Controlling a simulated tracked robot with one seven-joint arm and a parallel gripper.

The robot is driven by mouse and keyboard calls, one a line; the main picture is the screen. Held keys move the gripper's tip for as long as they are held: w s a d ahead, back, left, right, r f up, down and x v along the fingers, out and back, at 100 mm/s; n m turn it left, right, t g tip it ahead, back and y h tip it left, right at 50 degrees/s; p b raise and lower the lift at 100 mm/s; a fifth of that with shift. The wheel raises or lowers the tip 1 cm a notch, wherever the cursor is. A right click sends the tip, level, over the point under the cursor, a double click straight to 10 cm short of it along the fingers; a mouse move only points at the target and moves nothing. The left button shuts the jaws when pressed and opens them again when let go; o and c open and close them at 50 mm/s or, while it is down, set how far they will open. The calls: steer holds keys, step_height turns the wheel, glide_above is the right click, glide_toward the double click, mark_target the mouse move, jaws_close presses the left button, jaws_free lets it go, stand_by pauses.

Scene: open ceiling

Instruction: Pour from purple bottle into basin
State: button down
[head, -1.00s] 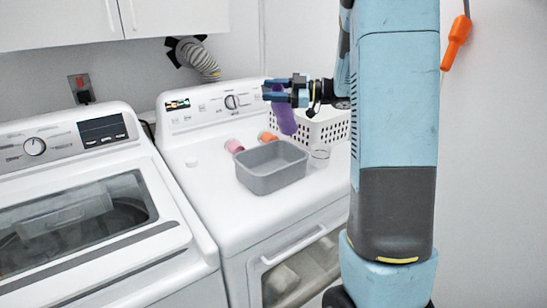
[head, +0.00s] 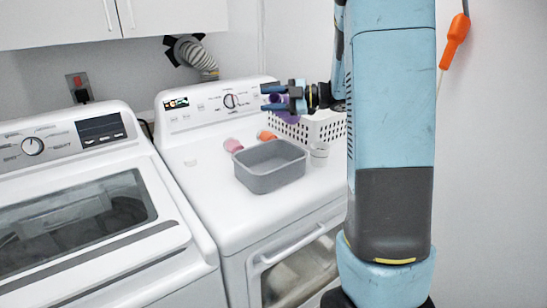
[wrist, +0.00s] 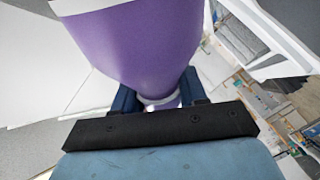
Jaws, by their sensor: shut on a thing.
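The purple bottle (head: 287,116) is held by my gripper (head: 275,98) above the back of the right-hand machine. It is tilted and partly hidden by the fingers. In the wrist view the purple bottle (wrist: 140,45) fills the top middle, with my gripper (wrist: 157,98) shut around it. The grey basin (head: 262,183) sits on the machine's top, below and in front of the bottle, with clear air between them. No liquid stream can be made out.
A pink cup (head: 233,146) and an orange item (head: 266,135) lie behind the basin. A clear glass (head: 319,150) stands at its right. A white perforated basket (head: 325,127) is behind. The machine's top (head: 215,205) is clear left of the basin.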

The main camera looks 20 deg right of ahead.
steer(key=shift+r+n+p, duration=0.1)
steer(key=shift+n+p, duration=0.4)
steer(key=shift+n, duration=0.1)
steer(key=shift+s+a+f+n+h, duration=0.15)
steer(key=shift+f+n+h, duration=0.25)
steer(key=shift+f+n, duration=0.3)
stand_by(0.6)
steer(key=shift+s+f+p, duration=0.1)
steer(key=shift+f+p, duration=0.2)
steer(key=shift+s+a+f+n+t+h+p, duration=0.2)
steer(key=shift+f+n, duration=0.25)
steer(key=shift+f, duration=0.4)
steer(key=shift+s+a+f+n+t+h+p, duration=0.1)
steer(key=shift+f+n+h+p, duration=0.1)
steer(key=shift+f+n, duration=0.5)
steer(key=shift+s+a+f+n+t+h+p, duration=0.15)
steer(key=shift+f+n+h, duration=0.1)
steer(key=shift+f, duration=0.75)
steer(key=shift+f, duration=0.35)
steer(key=shift+f+n, duration=0.4)
steer(key=shift+f, duration=0.25)
steer(key=shift+s+f, duration=0.1)
steer(key=shift+f, duration=0.35)
